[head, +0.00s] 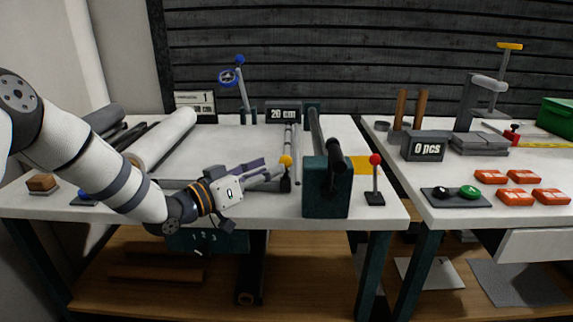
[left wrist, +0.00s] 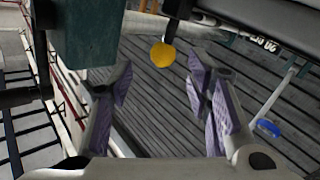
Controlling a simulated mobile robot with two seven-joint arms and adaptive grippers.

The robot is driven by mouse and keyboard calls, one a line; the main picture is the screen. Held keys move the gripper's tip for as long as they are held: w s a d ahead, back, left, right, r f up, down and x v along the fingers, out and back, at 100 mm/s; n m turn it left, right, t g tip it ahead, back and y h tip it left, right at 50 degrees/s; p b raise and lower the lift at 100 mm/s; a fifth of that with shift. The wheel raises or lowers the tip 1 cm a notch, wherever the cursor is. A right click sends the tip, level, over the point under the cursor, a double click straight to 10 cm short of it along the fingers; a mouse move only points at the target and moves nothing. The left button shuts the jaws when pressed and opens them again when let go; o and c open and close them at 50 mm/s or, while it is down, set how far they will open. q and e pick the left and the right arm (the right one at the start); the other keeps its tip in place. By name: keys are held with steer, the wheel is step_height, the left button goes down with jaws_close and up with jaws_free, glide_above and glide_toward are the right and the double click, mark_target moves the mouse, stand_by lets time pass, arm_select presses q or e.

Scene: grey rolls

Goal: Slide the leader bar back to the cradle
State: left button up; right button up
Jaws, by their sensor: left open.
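A yellow ball knob (head: 286,160) sits on a small black block (head: 285,184) near the front edge of the left table. A grey bar (head: 178,184) lies along that front edge, partly behind my arm; I take it for the leader bar, but cannot be sure. My left gripper (head: 272,173) is open, just left of the knob. In the left wrist view, the yellow knob (left wrist: 162,54) shows between the spread fingers of the gripper (left wrist: 162,75), with no visible grip. I cannot pick out the cradle for certain. My right gripper is not in view.
A dark green housing (head: 327,188) with a black handle stands close right of the knob. Beyond it is a red-knobbed lever (head: 375,180). A white roll (head: 163,138) lies at the left. The pale tabletop (head: 235,142) behind the gripper is mostly clear.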

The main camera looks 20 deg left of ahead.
mark_target(285, 163)
arm_select(q)
steer(key=x, duration=0.5)
steer(key=shift+w+f+b, duration=0.25)
steer(key=shift+f+b, duration=0.05)
steer(key=shift+f, duration=0.05)
steer(key=shift+w+d+r, duration=0.2)
steer(key=shift+w+d, duration=0.1)
steer(key=shift+w, duration=0.15)
jaws_close()
